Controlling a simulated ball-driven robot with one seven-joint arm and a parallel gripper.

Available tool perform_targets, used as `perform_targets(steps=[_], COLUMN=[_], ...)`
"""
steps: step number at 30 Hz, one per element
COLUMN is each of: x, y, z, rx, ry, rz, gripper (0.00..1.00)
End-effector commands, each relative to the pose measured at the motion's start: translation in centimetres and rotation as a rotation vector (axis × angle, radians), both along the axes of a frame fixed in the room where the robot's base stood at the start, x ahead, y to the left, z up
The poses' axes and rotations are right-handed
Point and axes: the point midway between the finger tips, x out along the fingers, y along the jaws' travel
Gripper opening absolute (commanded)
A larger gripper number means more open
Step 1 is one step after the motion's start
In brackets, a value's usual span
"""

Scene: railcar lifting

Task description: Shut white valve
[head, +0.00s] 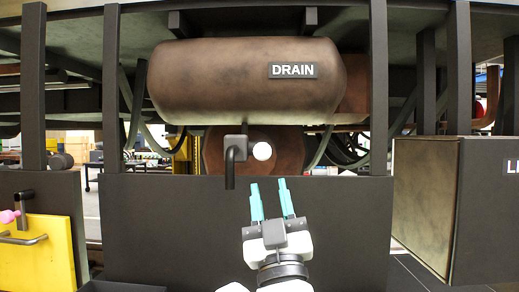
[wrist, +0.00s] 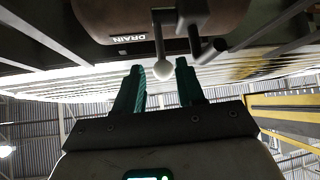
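The valve has a white ball knob (head: 262,151) on its handle, beside a dark grey valve body (head: 235,145) with a black pipe bent downward. It hangs under the brown tank (head: 215,85) labelled DRAIN. My gripper (head: 267,183) is open and empty, its two teal fingers pointing up, below the white knob in the head view and apart from it. In the wrist view the white knob (wrist: 163,69) appears in line with the gap between the open fingers (wrist: 158,67), at the end of a grey lever. The valve's inside position cannot be seen.
A dark panel (head: 160,220) stands below the tank, behind my gripper. Dark posts (head: 379,90) flank the tank. A box (head: 425,200) stands at right. A yellow panel (head: 35,255) with a handle and a pink knob (head: 8,216) is at left.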

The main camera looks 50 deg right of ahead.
Motion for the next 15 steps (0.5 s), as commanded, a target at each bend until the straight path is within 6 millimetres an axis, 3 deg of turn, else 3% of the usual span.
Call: perform_targets(steps=[15], x=[4.1], y=[-3.6], z=[5.7], rx=[0.001], ry=[0.000], rz=[-0.001], gripper=[0.39])
